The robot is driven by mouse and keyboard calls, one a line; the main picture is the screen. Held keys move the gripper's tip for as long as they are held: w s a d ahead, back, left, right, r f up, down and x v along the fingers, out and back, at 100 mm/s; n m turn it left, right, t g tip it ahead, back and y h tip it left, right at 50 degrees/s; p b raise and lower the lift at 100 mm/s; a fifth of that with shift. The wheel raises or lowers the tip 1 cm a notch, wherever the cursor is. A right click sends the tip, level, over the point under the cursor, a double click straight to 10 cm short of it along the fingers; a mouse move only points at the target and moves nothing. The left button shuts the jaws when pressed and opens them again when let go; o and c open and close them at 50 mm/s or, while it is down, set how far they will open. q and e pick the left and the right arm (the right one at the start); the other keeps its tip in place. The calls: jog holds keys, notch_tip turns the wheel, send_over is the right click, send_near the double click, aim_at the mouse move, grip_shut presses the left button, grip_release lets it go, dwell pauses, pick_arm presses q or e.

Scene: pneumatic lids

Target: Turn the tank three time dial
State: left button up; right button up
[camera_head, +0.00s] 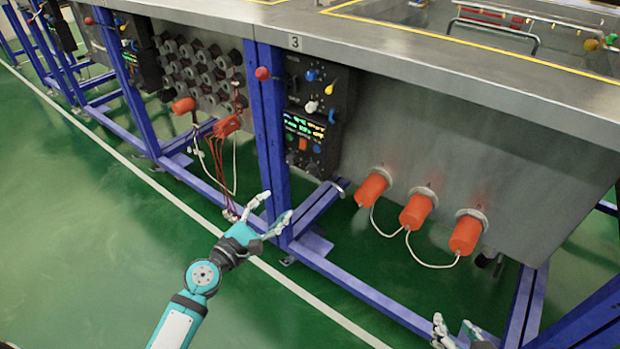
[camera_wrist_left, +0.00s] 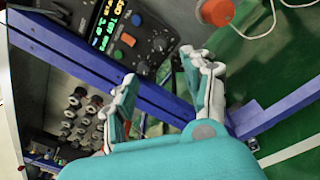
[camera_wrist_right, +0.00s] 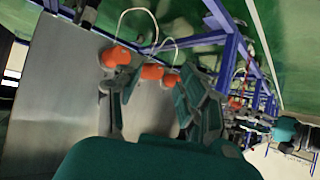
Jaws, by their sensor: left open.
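The tank three control panel (camera_head: 312,110) is a black box on a blue post under the plate marked 3 (camera_head: 295,42). It carries blue, yellow and white knobs, a lit display (camera_head: 303,124), an orange switch (camera_head: 303,145) and small black dials near its bottom. A black dial (camera_wrist_left: 159,44) shows clearly in the left wrist view; I cannot read which one is the time dial. My left gripper (camera_head: 277,206) is open and empty, below and in front of the panel, apart from it. My right gripper (camera_head: 453,324) is open and empty at the lower right.
Three orange cylinders (camera_head: 417,209) with white cords stick out from the steel tank (camera_head: 480,150) right of the panel. A red ball (camera_head: 262,73) juts from the blue post. Red cables (camera_head: 222,150) hang at left. The green floor (camera_head: 110,230) in front is clear.

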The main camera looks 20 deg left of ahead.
pick_arm(q)
send_near(310, 172)
jog(key=w, duration=0.2)
jog(key=x, duration=0.2)
jog(key=b+x, duration=0.1)
jog(key=x, duration=0.3)
jog(key=shift+d, duration=0.3)
jog(key=shift+w+d, duration=0.1)
jog(key=shift+w, duration=0.25)
jog(key=shift+r, duration=0.1)
pick_arm(e)
jog(key=w+a+r+t, duration=0.1)
jog(key=w+r+t, duration=0.2)
jog(key=r, duration=0.2)
jog(key=shift+w+a+y, duration=0.15)
jog(key=shift+a+y, duration=0.15)
jog(key=shift+y, duration=0.1)
pick_arm(q)
jog(key=shift+c, duration=0.3)
grip_shut()
jog(key=shift+b, duration=0.3)
